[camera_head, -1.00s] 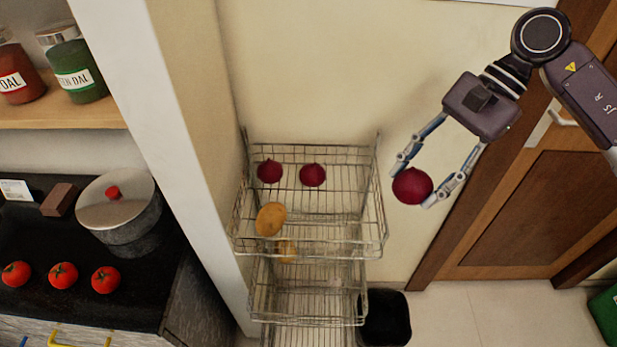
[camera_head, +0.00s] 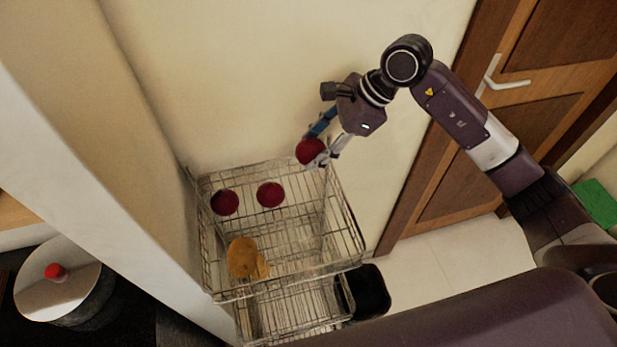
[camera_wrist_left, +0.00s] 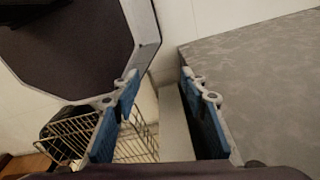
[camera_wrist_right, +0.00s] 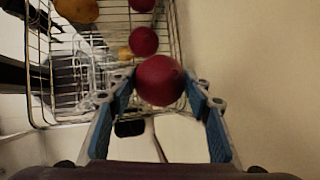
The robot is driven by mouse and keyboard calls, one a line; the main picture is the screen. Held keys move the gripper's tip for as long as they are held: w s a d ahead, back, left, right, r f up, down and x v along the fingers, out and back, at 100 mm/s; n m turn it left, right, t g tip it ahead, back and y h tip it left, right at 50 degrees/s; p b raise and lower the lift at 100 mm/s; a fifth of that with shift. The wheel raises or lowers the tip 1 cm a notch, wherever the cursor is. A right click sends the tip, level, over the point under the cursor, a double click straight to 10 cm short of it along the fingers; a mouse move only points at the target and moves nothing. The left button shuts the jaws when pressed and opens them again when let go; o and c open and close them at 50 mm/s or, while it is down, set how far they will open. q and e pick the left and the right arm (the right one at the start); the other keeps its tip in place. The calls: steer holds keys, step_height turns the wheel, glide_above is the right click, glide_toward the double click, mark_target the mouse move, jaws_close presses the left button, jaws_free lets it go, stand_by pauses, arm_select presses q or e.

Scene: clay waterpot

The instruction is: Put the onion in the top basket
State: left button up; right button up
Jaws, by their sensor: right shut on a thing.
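My right gripper (camera_head: 326,146) is shut on a dark red onion (camera_head: 310,151) at the back right edge of the wire top basket (camera_head: 345,262) in the head view. The held onion (camera_wrist_right: 160,80) also shows between the fingers in the right wrist view. Two more red onions, one at left (camera_head: 225,202) and one nearer the middle (camera_head: 270,194), lie in the top basket. A yellow-brown potato-like item (camera_head: 242,257) shows toward the basket's front. My left gripper (camera_wrist_left: 160,82) is open and empty in the left wrist view; it is not in the head view.
A lower wire basket (camera_head: 290,318) sits under the top one. A black bin (camera_head: 366,293) stands on the floor to the right. A wall lies behind the rack, and a white pillar edge at its left. A pot (camera_head: 65,285) is at lower left.

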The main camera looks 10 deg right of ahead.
step_height(320, 180, down, 12)
steer(key=p, duration=0.2)
steer(key=shift+r+p, duration=0.25)
steer(key=shift+p, duration=0.15)
steer(key=shift+f, duration=0.1)
steer(key=o, duration=1.2)
steer(key=shift+r, duration=0.25)
steer(key=shift+b+v, duration=2.4)
steer(key=shift+v, duration=3.5)
